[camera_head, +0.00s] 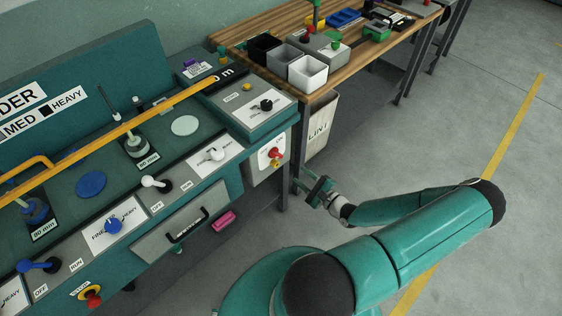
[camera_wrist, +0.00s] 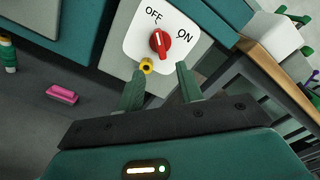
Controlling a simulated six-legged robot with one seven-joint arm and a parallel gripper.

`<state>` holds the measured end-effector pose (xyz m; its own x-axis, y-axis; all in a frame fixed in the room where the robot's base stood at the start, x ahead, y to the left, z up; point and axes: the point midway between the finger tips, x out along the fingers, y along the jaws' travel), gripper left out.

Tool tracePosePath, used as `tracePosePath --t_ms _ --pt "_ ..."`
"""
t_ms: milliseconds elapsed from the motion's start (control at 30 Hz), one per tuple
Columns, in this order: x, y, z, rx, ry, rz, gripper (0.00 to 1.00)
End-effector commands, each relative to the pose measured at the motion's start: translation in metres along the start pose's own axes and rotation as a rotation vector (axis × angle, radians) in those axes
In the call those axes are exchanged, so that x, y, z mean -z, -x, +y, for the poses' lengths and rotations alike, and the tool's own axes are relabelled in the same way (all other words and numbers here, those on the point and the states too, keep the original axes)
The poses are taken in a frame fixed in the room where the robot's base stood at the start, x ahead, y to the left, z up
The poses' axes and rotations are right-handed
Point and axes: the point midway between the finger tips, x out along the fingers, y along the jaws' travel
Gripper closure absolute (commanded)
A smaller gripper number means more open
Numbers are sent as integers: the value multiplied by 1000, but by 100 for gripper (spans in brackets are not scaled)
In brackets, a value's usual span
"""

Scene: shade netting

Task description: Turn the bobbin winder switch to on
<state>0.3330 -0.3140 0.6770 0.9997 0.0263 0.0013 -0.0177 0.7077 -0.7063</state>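A red rotary knob (camera_wrist: 160,43) sits on a white plate (camera_wrist: 135,43) marked OFF at upper left and ON at right. The white line on the knob points up towards OFF. In the head view my gripper (camera_head: 313,189) is to the right of and below the plate. No label naming the bobbin winder is readable.
A small yellow part (camera_wrist: 146,65) sticks out just below the knob. A wooden bench (camera_head: 330,77) with bins stands beyond the machine, a LINT bin (camera_head: 319,128) under its near end. Open floor lies to the right.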

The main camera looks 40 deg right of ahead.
Motion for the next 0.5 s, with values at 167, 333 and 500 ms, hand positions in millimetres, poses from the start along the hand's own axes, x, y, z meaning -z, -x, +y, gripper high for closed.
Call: tracePosePath --t_ms 167,333,500 --pt "0 -37 0 -2 -1 -4 64" --pt "-1 -70 1 -1 -1 -4 64" --pt "-1 -96 2 -2 0 -2 64"
